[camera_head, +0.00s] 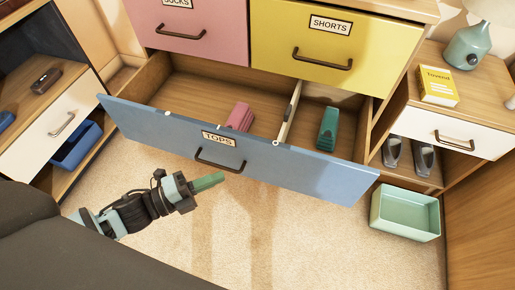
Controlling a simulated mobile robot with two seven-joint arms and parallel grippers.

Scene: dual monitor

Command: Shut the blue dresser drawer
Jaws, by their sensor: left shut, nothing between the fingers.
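The blue dresser drawer (165,128), labelled "TOPS", is pulled well out of the wooden dresser below the pink and yellow drawers. Its dark handle (220,162) is on the front panel. Inside lie a folded pink item (240,116) and a folded green item (328,128), with a divider (287,115) between them. My left gripper (216,180) is in front of the drawer, near the left end of the handle and just below it in the picture. Its green fingers are shut and empty. I cannot tell whether they touch the panel. My right gripper is out of view.
The pink drawer (190,28) and yellow drawer (335,45) above are shut. A mint bin (405,213) stands on the carpet at right, near the drawer's right end. A nightstand with a white drawer (450,134) is at right. The carpet in front is clear.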

